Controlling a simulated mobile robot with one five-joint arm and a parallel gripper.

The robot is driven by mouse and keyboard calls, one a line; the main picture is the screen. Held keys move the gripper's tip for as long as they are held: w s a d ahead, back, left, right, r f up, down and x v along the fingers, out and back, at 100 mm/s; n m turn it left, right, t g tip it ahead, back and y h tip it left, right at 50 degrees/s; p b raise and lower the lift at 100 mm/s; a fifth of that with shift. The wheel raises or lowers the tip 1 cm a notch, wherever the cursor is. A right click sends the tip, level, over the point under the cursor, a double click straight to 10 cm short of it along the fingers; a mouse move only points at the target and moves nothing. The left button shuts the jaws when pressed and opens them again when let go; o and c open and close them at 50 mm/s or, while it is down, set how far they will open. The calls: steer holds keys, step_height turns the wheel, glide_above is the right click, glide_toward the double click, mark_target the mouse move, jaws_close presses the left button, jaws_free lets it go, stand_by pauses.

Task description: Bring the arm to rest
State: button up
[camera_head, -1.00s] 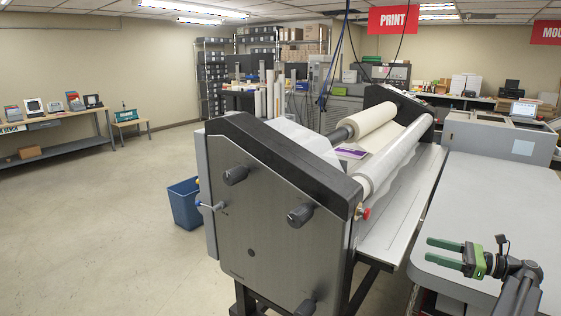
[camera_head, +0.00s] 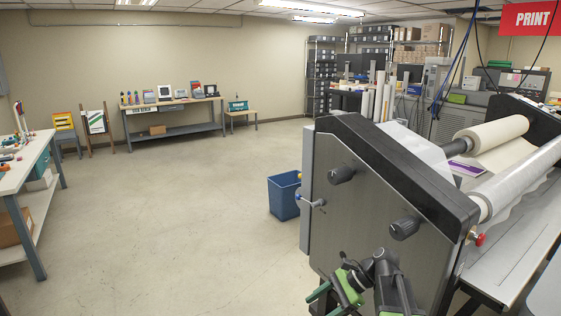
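My arm is folded low in front of the laminator's grey end panel (camera_head: 370,215), at the bottom of the picture. My gripper (camera_head: 322,299), with green fingers, points down and to the left at its end. Its fingers look apart, with nothing seen between them. The picture's lower edge cuts off part of the gripper and arm.
The laminator, with dark knobs (camera_head: 404,228) and white rolls (camera_head: 492,134), fills the right side close by. A blue bin (camera_head: 284,196) stands on the floor at its left. A workbench (camera_head: 30,165) stands at the far left. Open floor (camera_head: 180,215) lies between.

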steer(key=s+a+f+n+h, duration=0.4)
steer(key=f+n, duration=0.1)
steer(key=d+f+n+h, duration=0.3)
steer(key=d+n+h, duration=0.2)
steer(key=d+n, duration=0.3)
steer(key=shift+s+d+n+t+h, duration=0.35)
steer(key=shift+s+n+t+h, duration=0.05)
steer(key=shift+n, duration=0.2)
steer(key=shift+w+d, duration=0.1)
stand_by(0.9)
stand_by(0.7)
